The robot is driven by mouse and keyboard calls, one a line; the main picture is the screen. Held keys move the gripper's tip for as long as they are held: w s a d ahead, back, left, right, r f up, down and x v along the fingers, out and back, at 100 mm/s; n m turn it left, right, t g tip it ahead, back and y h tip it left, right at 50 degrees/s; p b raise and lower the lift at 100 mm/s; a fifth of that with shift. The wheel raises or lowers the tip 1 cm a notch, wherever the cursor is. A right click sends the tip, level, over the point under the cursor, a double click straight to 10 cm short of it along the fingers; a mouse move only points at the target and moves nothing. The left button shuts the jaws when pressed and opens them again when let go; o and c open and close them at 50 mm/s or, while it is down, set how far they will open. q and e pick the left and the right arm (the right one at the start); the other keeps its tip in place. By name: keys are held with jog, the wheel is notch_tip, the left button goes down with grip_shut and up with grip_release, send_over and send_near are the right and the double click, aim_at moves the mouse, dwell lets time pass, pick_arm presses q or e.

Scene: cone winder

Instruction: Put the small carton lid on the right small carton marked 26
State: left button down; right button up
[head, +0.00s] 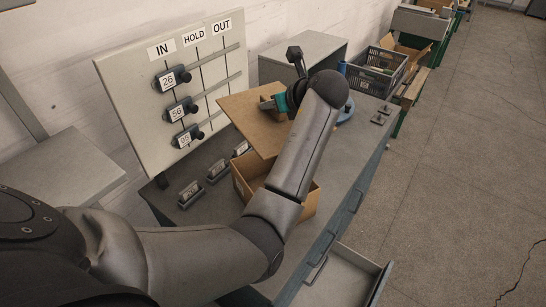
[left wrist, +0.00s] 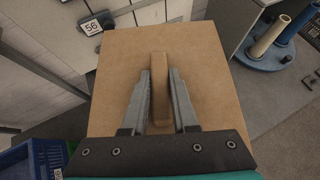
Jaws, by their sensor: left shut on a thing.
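The small carton lid (head: 245,112) is a flat brown board with a raised handle (left wrist: 160,72) along its middle. My left gripper (head: 270,104) is shut on that handle; in the left wrist view its two fingers (left wrist: 161,85) stand on either side of it. The lid is held tilted above an open brown carton (head: 240,187) on the bench. My left forearm hides part of this carton, and I cannot read a 26 on it. I cannot tell from these views whether the lid touches the carton. My right gripper is not in view.
A board (head: 130,90) with IN, HOLD and OUT columns carries tags 26, 56 and 95 behind the bench (head: 345,165). Small tag holders (head: 190,193) stand left of the carton. An open drawer (head: 340,278) juts out in front. A blue spool stand (left wrist: 272,55) is beyond the lid.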

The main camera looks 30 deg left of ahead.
pick_arm(q)
jog(key=shift+w+f, duration=0.1)
jog(key=shift+f, duration=0.3)
notch_tip(320, 180, down, 19)
jog(key=b, duration=0.3)
jog(key=shift+f, duration=0.1)
jog(key=shift+f, duration=0.35)
jog(key=c, duration=0.7)
grip_release()
jog(key=shift+r, duration=0.1)
